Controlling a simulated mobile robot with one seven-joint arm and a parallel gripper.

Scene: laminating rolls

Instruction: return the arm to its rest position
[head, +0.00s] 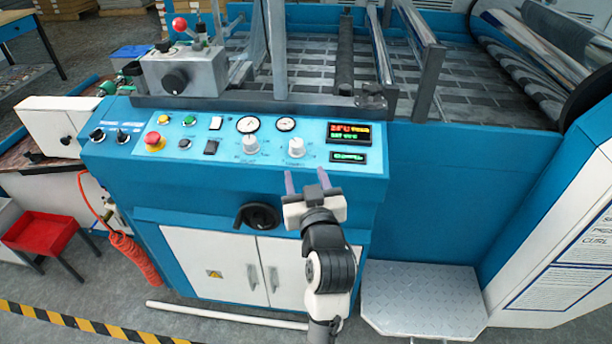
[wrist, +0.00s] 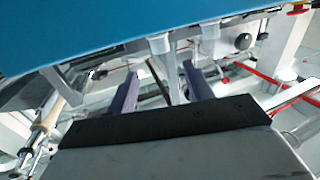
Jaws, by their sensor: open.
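My gripper (head: 306,181) is in front of the blue control panel (head: 212,152) of the laminating machine, just below its right-hand knob and displays in the head view. Its two purple-grey fingers point up and away from me, spread apart with nothing between them. In the wrist view the open fingers of my gripper (wrist: 158,84) show with an empty gap. My arm (head: 330,268) reaches up from the bottom of the head view. I cannot tell the exact gap between the fingertips and the panel.
A black handwheel (head: 258,217) sits left of my gripper, above white cabinet doors (head: 232,268). A metal step plate (head: 422,300) lies to the lower right, beside a white blue-edged panel (head: 560,240). A white tube (head: 225,315) lies on the floor. A red tray (head: 40,234) stands at left.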

